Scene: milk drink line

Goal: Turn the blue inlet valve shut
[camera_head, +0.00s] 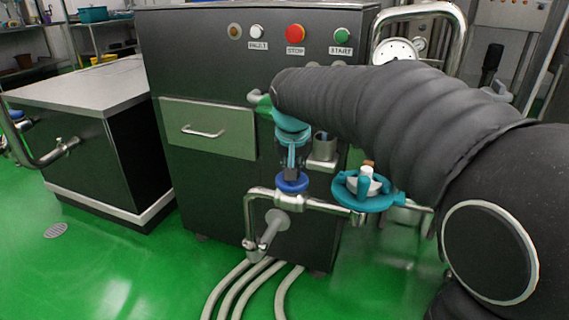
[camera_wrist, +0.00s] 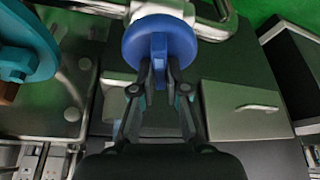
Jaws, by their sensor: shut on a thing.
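The blue inlet valve (camera_head: 292,182) is a round blue handwheel on a steel pipe in front of the dark machine. In the wrist view its blue disc (camera_wrist: 158,40) carries a raised bar across the middle. My gripper (camera_wrist: 159,70) is shut on that bar, one finger on each side. In the head view my gripper (camera_head: 291,168) reaches down to the valve from above. The fingertips are small there and partly hidden against the dark cabinet.
A larger teal valve wheel (camera_head: 365,190) sits close to the right of the blue one; steel pipe (camera_head: 252,215) runs below. The cabinet has a drawer (camera_head: 208,130) and a red stop button (camera_head: 296,33). Pale hoses (camera_head: 235,285) lie on the green floor.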

